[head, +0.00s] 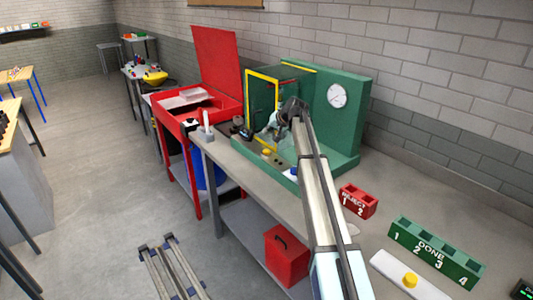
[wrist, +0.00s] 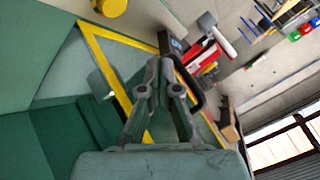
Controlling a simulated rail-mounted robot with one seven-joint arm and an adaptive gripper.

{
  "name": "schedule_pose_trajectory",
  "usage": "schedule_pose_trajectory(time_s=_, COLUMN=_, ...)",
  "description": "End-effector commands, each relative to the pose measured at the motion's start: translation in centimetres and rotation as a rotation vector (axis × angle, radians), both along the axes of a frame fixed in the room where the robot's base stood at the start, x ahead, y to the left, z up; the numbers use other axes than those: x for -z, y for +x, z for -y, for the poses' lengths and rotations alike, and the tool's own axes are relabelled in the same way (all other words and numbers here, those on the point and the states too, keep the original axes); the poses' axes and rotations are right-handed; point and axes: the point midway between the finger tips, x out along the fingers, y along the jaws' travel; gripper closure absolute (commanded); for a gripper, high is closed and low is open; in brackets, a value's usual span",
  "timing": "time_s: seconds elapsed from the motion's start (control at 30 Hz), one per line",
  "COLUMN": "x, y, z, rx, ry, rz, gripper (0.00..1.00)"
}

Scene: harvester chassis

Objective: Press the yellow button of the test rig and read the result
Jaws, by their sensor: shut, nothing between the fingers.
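The green test rig (head: 345,125) stands on the bench against the wall, with a yellow-edged frame on its left and a white round dial (head: 337,95) on its back panel. The dial's reading is too small to tell. A small yellow button (head: 267,152) shows at the rig's front base, just below my gripper (head: 272,127). In the wrist view, my gripper (wrist: 164,64) is shut and empty, in front of the yellow frame (wrist: 105,62). A round yellow part (wrist: 112,6) is cut by the top edge there; I cannot tell whether it is the button. No contact is visible.
A blue knob (head: 292,172) is near the rig's front. Right along the bench are a red reject tray (head: 358,201), a green done tray (head: 435,252) and a white plate with a yellow knob (head: 410,280). An open red box (head: 217,60) stands left.

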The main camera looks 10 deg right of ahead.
Motion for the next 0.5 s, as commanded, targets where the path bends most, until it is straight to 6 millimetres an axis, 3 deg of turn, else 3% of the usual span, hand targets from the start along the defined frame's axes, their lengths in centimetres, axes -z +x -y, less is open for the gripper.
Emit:
schedule_pose_trajectory(time_s=0.3, x=4.4, y=0.0, z=0.0, rx=0.000, ry=0.000, rz=0.000, gripper=1.00)
schedule_pose_trajectory(time_s=0.5, x=6.2, y=0.0, z=0.0, rx=0.001, ry=0.000, rz=0.001, gripper=1.00)
